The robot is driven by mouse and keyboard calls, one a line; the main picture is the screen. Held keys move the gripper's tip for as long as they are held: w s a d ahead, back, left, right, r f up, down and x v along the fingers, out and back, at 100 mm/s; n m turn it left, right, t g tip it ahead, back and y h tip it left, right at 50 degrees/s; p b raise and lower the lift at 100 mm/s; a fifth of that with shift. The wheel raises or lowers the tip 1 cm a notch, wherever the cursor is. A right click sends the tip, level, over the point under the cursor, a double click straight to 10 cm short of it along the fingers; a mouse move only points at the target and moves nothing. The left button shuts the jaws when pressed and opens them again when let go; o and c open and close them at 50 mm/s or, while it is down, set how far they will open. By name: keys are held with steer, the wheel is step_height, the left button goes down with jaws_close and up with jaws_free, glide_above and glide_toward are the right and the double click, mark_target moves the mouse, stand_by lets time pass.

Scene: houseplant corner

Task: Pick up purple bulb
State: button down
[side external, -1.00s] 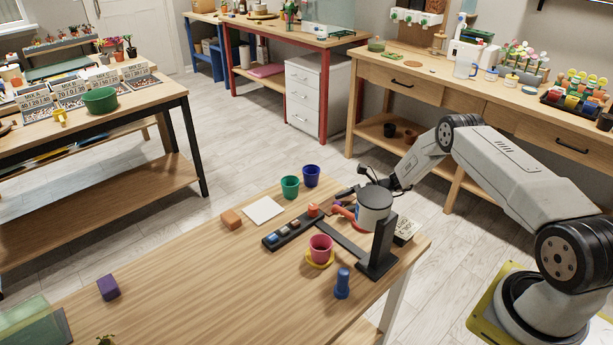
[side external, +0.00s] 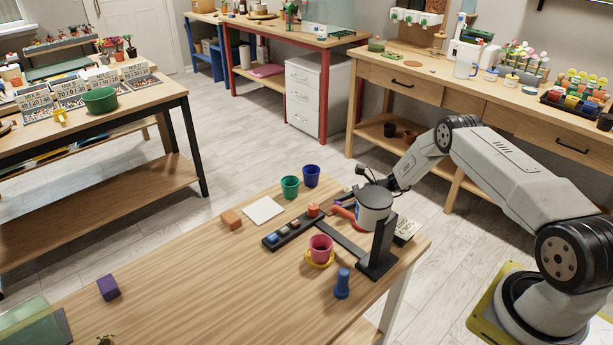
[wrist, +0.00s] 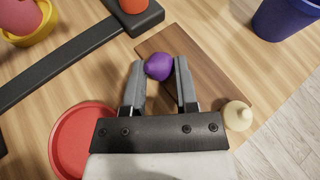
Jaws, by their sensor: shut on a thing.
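The purple bulb (wrist: 159,67) is a small round thing between the fingertips of my gripper (wrist: 160,72) in the wrist view. My gripper is shut on it, with one finger on each side. The bulb is over a brown wooden board (wrist: 212,78); I cannot tell whether it touches the board. In the side external view my gripper (side external: 343,198) is partly hidden behind a grey-white cylinder and a black stand, and the bulb cannot be made out there.
A red round dish (wrist: 78,140) lies left of my gripper and a cream bulb-shaped thing (wrist: 237,115) right of it. A blue pot (wrist: 285,22) stands at upper right. A black stand (side external: 378,250) and a pink pot on a yellow saucer (side external: 320,248) are close by.

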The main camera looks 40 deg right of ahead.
steer(key=shift+r, duration=0.15)
step_height(320, 180, up, 10)
stand_by(0.9)
stand_by(0.6)
